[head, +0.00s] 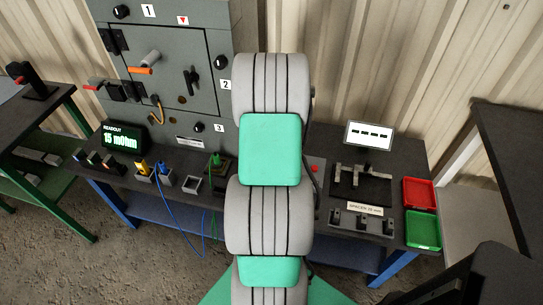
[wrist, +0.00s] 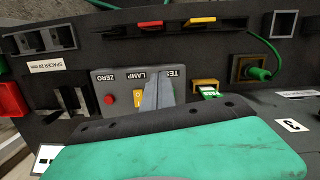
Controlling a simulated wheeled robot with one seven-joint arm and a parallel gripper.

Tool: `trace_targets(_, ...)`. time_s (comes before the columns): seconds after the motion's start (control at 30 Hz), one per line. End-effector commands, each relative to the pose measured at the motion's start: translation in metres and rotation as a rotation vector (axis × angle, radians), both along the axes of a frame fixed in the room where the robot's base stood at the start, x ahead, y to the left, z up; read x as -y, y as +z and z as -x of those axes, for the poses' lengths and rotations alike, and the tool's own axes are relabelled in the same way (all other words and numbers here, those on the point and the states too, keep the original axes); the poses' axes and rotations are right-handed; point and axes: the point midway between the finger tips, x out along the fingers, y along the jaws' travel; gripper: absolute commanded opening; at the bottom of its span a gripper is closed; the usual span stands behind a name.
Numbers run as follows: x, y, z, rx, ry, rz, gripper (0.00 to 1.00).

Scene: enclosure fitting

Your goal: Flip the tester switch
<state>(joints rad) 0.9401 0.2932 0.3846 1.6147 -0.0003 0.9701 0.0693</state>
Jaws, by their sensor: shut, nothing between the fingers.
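The tester (wrist: 110,78) is a grey box, upside down in the wrist view, with labels ZERO, LAMP and TEST. A red button (wrist: 109,99) sits by ZERO and a yellow switch (wrist: 138,98) by LAMP. My gripper (wrist: 157,95) is shut and empty, its grey fingers over the panel between LAMP and TEST, beside the yellow switch. They hide whatever control is by TEST. I cannot tell whether they touch the panel. In the head view my arm hides the gripper and most of the tester; its red button (head: 315,168) shows at the arm's right.
The grey enclosure (head: 170,60) stands at the back left of the bench, with a green readout (head: 120,138) of 15 mOhm. A small display (head: 369,135) shows dashes. Red (head: 419,193) and green (head: 423,230) trays lie at the right. Blue and green cables hang in front.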

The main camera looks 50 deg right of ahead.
Motion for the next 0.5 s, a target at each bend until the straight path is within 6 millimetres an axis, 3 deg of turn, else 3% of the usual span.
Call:
trace_targets(0.03, 0.023, 0.017, -0.018, 0.030, -0.017, 0.044, 0.00)
trace_targets(0.1, 0.046, 0.041, -0.035, 0.064, -0.048, 0.094, 0.00)
trace_targets(0.17, 0.058, 0.056, -0.044, 0.081, -0.077, 0.119, 0.00)
trace_targets(0.5, 0.052, 0.056, -0.041, 0.063, -0.157, 0.102, 0.00)
